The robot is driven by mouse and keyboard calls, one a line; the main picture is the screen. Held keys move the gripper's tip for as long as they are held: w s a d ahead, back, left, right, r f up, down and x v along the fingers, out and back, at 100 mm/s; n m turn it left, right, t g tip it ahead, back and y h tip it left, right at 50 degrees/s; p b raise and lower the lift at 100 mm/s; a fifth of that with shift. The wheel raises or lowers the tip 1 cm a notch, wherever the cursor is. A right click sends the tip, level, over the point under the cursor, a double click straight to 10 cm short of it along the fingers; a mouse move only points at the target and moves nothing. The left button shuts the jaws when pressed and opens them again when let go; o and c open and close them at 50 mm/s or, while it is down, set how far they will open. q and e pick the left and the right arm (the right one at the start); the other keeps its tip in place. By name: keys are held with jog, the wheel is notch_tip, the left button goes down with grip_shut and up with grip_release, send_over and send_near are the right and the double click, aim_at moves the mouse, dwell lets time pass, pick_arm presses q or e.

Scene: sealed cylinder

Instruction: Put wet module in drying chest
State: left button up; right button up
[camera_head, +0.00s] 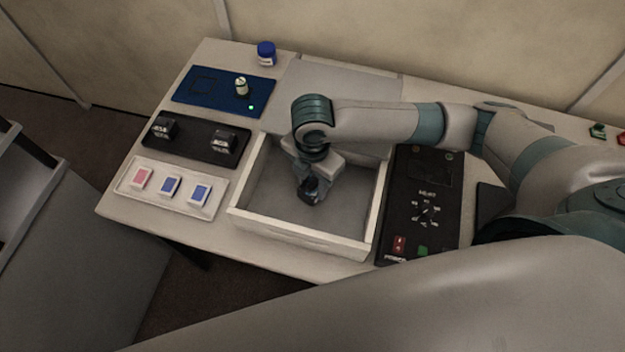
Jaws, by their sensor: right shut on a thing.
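The drying chest (297,237) is a pale, open-topped box with a grey floor, in the middle of the table in the head view. My right gripper (307,188) reaches down into its opening and is shut on a small dark module (309,196). The gripper hides most of the module, and I cannot tell whether it touches the chest floor. Two dark modules with pale labels, one on the left (164,128) and one on the right (223,142), sit on a black tray (190,143). My left gripper is not in view.
A white tray (150,198) holds one red and two blue packets. A blue mat (211,101) bears a small pale cylinder (242,86). A blue-lidded jar (266,53) stands behind. A black control panel (428,190) lies right of the chest, beneath my right arm.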

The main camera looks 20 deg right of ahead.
aim_at(312, 182)
jog(key=shift+f, duration=0.3)
jog(key=o, duration=1.1)
jog(key=shift+f, duration=0.15)
notch_tip(312, 182, up, 11)
jog(key=b, duration=0.2)
jog(key=shift+b, duration=0.3)
jog(key=shift+r, duration=0.7)
